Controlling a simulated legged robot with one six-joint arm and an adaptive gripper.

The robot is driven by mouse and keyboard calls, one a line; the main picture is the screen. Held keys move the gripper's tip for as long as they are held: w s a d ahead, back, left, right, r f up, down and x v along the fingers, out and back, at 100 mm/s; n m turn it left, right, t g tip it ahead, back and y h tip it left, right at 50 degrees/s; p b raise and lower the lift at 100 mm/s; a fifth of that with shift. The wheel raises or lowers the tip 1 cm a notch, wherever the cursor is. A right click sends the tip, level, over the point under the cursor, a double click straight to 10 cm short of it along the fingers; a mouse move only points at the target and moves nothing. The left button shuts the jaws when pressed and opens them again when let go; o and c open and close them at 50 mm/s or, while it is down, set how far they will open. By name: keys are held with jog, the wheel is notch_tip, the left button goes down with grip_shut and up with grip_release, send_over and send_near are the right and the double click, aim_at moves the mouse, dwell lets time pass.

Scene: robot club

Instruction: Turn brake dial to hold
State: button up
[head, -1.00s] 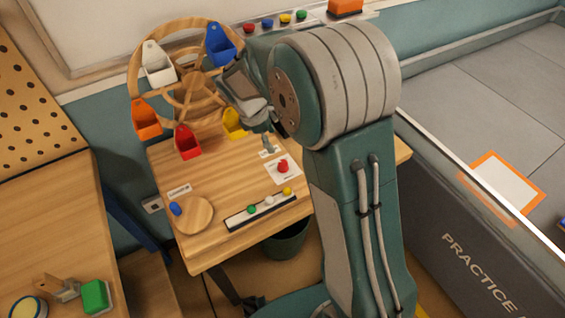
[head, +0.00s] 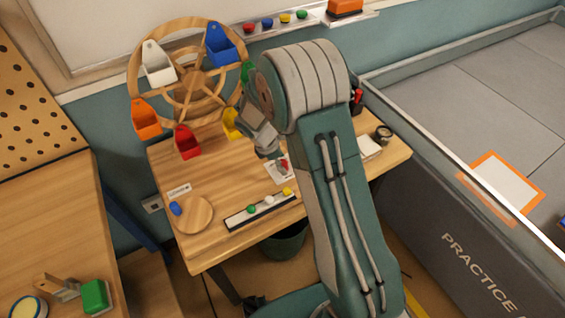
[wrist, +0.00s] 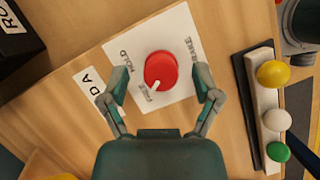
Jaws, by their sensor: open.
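The red brake dial (wrist: 161,66) sits on a white plate (wrist: 181,98) lettered HOLD, FREE and BRAKE. In the wrist view its white pointer mark is at the lower side, towards FREE; HOLD is at the upper left. In the head view the dial (head: 284,165) is partly hidden by my gripper. My gripper (wrist: 160,74) is open, with one finger left and one right of the dial, over the plate. The wrist view does not show clear contact with the dial. In the head view my gripper (head: 276,158) reaches down from the arm to the plate.
A dark-edged strip (head: 233,220) with yellow, white and green balls lies close by on the wooden table (head: 225,255). A wooden wheel (head: 137,65) with coloured buckets stands behind. A round wooden disc (head: 196,215) is at the left. A dark cup-like object (head: 383,135) is at the right.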

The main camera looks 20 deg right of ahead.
jog(key=shift+d+f, duration=0.1)
jog(key=shift+f, duration=0.25)
grip_shut()
